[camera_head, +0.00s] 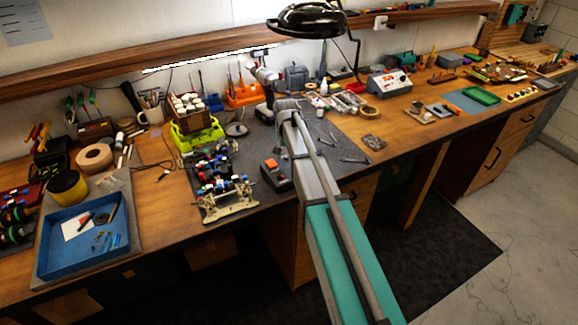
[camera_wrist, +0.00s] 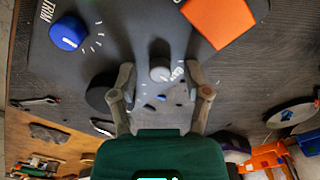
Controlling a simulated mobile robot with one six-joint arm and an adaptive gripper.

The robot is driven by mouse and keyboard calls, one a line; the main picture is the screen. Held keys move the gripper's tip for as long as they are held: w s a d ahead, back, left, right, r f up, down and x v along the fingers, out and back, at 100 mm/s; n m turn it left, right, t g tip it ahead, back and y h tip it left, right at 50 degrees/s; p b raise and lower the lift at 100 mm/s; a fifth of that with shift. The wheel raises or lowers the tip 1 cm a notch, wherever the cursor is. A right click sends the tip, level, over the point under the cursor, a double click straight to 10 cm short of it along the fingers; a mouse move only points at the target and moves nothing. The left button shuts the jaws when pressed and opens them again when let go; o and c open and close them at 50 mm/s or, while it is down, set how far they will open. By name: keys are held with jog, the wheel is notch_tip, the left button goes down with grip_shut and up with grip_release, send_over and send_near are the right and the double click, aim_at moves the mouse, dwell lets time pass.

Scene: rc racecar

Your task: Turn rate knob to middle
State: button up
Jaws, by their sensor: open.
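In the wrist view, a dark control box (camera_wrist: 115,25) fills the top. It carries a blue knob (camera_wrist: 67,33) marked TRIM, an orange square button (camera_wrist: 213,20) and a small grey knob (camera_wrist: 160,73) with a pale label and tick marks beside it. The label is too blurred to read surely. My gripper (camera_wrist: 160,76) is open, with one fingertip on either side of the grey knob and a gap visible on both sides. In the head view, the control box (camera_head: 277,180) stands on the grey mat by the front edge; my arm hides the gripper.
The grey mat (camera_head: 337,147) is mostly clear right of my arm, with a few small tools. A car chassis (camera_head: 225,185) stands left of the box. An orange bin (camera_head: 243,95) is behind. A black lamp (camera_head: 308,20) hangs above the bench.

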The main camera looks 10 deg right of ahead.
aim_at(286, 156)
jog(key=shift+n, duration=0.4)
jog(key=n, duration=0.9)
notch_tip(286, 156, up, 14)
jog(key=p, duration=1.4)
jog(key=s+f+m+b, duration=0.4)
jog(key=s+f+b, duration=1.8)
jog(key=s, duration=0.4)
jog(key=shift+a+f+b, duration=0.15)
jog(key=shift+f+b, duration=0.25)
jog(key=shift+f, duration=0.05)
jog(key=shift+r, duration=0.1)
dwell(0.4)
notch_tip(286, 156, up, 4)
jog(key=p, duration=0.3)
jog(key=shift+p, duration=0.4)
jog(key=shift+f, duration=0.2)
